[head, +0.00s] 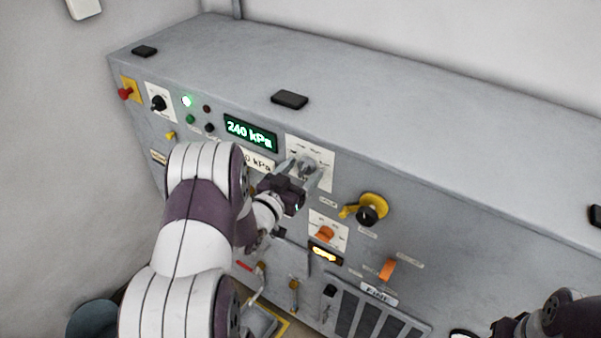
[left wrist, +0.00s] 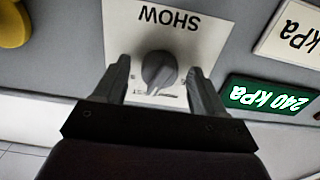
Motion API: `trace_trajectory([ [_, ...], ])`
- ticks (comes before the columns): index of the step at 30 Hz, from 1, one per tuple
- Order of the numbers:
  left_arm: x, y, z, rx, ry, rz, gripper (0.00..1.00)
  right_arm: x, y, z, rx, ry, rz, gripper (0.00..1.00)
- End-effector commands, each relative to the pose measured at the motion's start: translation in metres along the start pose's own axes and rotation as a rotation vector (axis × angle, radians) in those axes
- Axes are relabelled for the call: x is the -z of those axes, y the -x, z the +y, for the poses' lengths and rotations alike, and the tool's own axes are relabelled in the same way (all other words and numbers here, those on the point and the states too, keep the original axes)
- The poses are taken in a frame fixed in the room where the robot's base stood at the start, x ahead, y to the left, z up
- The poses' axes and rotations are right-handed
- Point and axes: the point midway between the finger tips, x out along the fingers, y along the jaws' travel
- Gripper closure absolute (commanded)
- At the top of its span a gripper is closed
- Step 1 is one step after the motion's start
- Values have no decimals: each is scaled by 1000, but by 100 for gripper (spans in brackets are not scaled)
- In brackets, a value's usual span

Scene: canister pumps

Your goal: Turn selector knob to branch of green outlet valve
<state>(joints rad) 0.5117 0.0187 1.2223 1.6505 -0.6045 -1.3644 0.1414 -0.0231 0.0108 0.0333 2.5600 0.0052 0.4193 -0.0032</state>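A grey selector knob (left wrist: 159,72) sits on a white plate (left wrist: 205,38) marked SHOW, upside down in the left wrist view. In the head view the same plate (head: 323,157) is right of the green 240 kPa display (head: 250,133). My left gripper (left wrist: 159,68) is open, with one finger on each side of the knob and a visible gap to it. In the head view my left gripper (head: 308,172) partly covers the knob. No green outlet valve can be made out. Part of my right arm shows at the lower right; its fingers cannot be made out.
On the panel are a black knob (head: 158,102), a red button (head: 125,93), a yellow-and-black handle (head: 368,212), an orange knob (head: 325,234) and an orange lever (head: 388,269). A black block (head: 289,99) lies on the cabinet's mostly clear top.

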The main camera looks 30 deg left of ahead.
Motion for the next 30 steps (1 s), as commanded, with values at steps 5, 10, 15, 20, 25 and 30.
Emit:
trace_trajectory([
  [5,0,0,0,0,0,0,30,0,0,0,0,0,0,57],
  [10,-1,8,0,1,0,-1,30,0,-2,0,0,0,0,57],
  [15,-2,45,-2,6,-1,-1,30,-1,-10,0,0,0,0,57],
  [20,-2,90,-2,8,0,0,30,-2,-17,0,0,0,0,57],
  [25,-1,119,-1,5,0,0,30,-2,-20,0,0,0,0,57],
  [30,0,128,0,0,0,0,30,-2,-21,0,0,0,0,57],
])
